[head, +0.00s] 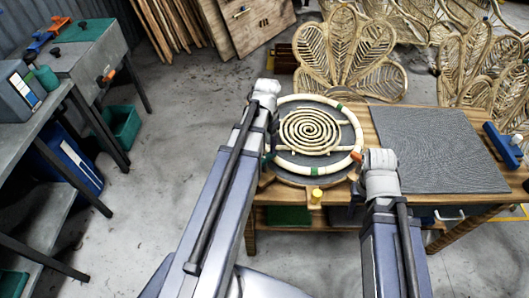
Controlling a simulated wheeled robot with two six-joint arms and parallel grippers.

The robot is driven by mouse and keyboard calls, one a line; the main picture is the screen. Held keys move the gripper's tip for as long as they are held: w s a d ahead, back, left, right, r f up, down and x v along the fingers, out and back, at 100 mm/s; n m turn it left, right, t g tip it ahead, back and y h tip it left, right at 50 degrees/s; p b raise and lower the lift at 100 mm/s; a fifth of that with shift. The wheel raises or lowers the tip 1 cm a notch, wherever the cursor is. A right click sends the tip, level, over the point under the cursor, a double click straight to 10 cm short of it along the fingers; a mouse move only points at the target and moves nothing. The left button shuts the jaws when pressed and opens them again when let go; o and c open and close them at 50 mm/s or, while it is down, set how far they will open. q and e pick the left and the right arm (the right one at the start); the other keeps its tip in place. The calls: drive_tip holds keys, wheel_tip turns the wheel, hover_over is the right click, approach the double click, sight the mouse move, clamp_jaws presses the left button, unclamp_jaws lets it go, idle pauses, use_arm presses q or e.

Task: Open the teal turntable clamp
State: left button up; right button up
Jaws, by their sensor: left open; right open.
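A round turntable (347,136) stands on the wooden bench and carries a pale rattan ring with a rattan spiral (309,131) inside it. A small teal piece (267,158), likely the teal clamp, shows at the ring's left edge, partly hidden by my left arm. Green pieces (315,171) sit at the ring's front and back right, and an orange one (356,156) at its right. My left gripper (273,138) is open at the ring's left edge, close to the teal piece; contact cannot be told. My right gripper (355,176) is open, near the orange piece, mostly hidden by its wrist.
A yellow knob (317,194) sticks up at the turntable's front. A grey ribbed mat (440,148) covers the bench's right part, with a blue tool (502,146) beyond it. Woven rattan panels (345,50) stand behind. Grey worktables (85,48) stand left, with open floor between.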

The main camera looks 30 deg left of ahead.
sight(264, 157)
use_arm(q)
drive_tip(key=shift+a, duration=0.45)
wheel_tip(264, 157, down, 8)
drive_tip(key=b, duration=0.8)
drive_tip(key=shift+r, duration=0.1)
clamp_jaws()
